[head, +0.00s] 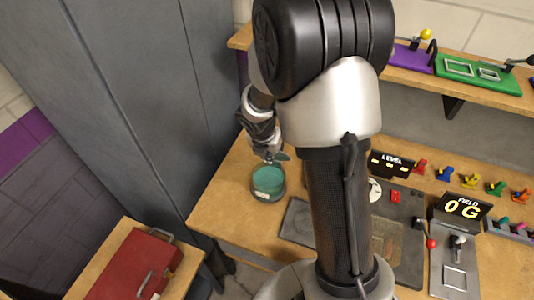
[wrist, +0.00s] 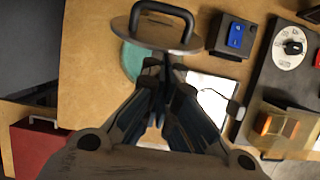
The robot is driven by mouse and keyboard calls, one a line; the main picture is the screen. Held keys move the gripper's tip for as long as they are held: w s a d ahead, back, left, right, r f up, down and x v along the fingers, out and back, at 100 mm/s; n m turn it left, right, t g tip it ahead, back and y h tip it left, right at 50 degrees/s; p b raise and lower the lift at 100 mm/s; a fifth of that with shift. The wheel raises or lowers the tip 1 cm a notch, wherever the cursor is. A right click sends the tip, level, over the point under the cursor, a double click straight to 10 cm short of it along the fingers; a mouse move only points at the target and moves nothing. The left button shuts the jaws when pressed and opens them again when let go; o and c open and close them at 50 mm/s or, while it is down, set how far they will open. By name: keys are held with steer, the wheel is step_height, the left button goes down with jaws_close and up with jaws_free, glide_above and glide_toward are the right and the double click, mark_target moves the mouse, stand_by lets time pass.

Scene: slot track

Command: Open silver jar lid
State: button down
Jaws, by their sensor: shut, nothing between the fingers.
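A round silver lid (wrist: 122,33) with a black arched handle (wrist: 162,8) shows at the top of the wrist view, just beyond my fingertips. It overlaps a teal round shape (wrist: 132,60) behind it. In the head view a short round jar (head: 268,184) with a teal top and a pale label stands on the wooden bench. My gripper (head: 275,157) is just above the jar's back edge. In the wrist view my gripper (wrist: 163,62) has its fingertips together, with nothing seen between them. I cannot tell whether the fingers touch the lid.
A tall grey cabinet (head: 125,80) stands left of the bench. A red case (head: 135,265) lies on a lower wooden surface at front left. Control panels with levers and a dial (wrist: 293,47) fill the bench on the right. A shelf (head: 395,75) runs behind.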

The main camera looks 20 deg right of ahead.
steer(key=w+d+r+p, duration=0.2)
steer(key=w+d+p, duration=0.4)
steer(key=p, duration=0.5)
steer(key=shift+w+d+r, duration=0.3)
steer(key=shift+w+d, duration=0.1)
steer(key=shift+d, duration=0.1)
steer(key=shift+a, duration=0.1)
